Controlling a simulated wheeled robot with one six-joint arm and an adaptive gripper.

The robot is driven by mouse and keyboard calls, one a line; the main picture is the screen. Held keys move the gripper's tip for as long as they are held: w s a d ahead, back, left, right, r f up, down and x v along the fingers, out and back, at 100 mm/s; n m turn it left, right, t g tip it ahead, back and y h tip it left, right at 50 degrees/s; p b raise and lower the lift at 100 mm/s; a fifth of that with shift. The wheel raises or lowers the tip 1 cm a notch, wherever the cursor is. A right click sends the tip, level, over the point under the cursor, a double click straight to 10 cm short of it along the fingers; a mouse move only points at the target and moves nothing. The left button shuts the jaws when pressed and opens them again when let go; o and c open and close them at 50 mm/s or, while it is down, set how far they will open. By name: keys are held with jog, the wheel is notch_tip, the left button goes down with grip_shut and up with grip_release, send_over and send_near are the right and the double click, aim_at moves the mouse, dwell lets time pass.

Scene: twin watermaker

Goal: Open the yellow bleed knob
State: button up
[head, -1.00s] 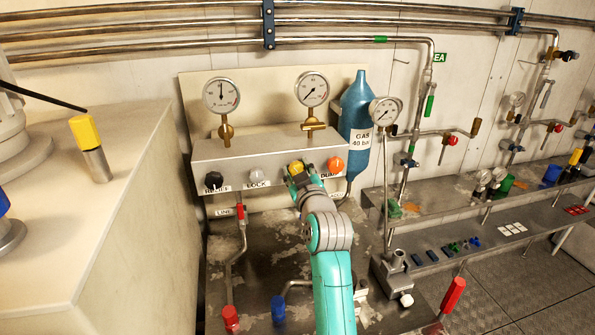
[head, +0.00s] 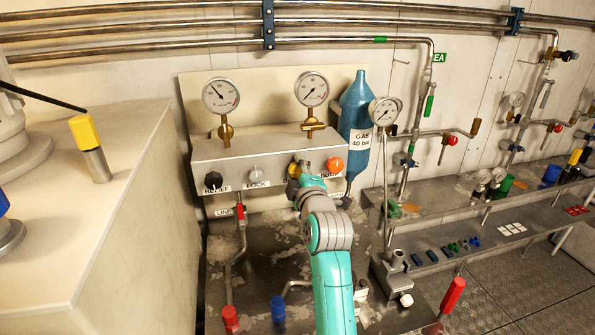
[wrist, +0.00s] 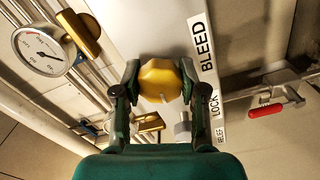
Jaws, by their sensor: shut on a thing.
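The yellow bleed knob (wrist: 160,82) sits on the front of the grey panel box (head: 225,155), beside the BLEED label (wrist: 201,44). In the wrist view my gripper (wrist: 160,88) has one finger on each side of the knob and is shut on it. A pale mark shows on the knob's face. In the head view my gripper (head: 299,173) covers most of the knob (head: 292,187). The left gauge (head: 221,96) above the panel has its needle pointing to the upper left.
A black knob (head: 213,181) and a grey knob (head: 257,175) lie left of my gripper, an orange knob (head: 335,165) close to its right. A second gauge (head: 312,89) stands above. A blue gas bottle (head: 355,105) is to the right.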

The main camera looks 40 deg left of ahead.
jog(key=shift+n, duration=0.6)
jog(key=o, duration=1.1)
jog(key=shift+o, duration=0.2)
jog(key=v, duration=1.2)
